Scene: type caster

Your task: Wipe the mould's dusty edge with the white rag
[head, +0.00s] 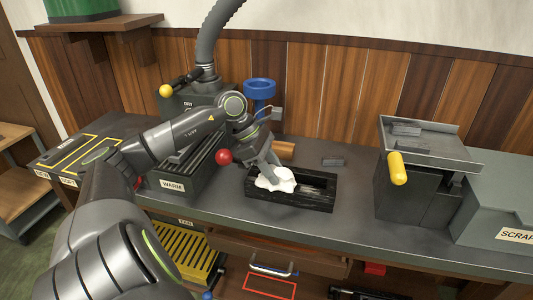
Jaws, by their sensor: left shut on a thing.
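The white rag (271,181) is bunched up at the left end of the black mould (312,203), touching its top. My left gripper (270,172) points down over the mould and is shut on the rag. The mould is a long dark box lying on the grey bench, with a greyish, dusty-looking patch along its back inner edge, right of the rag. The rag and gripper hide the mould's left part. My right gripper is not in view.
A box labelled WARM (172,184) with a red ball knob (223,157) stands close left of the mould. A blue cup-shaped part (259,89) stands behind. A machine with a yellow handle (397,168) is at right, beside a SCRAP bin (515,234). Bench between mould and machine is clear.

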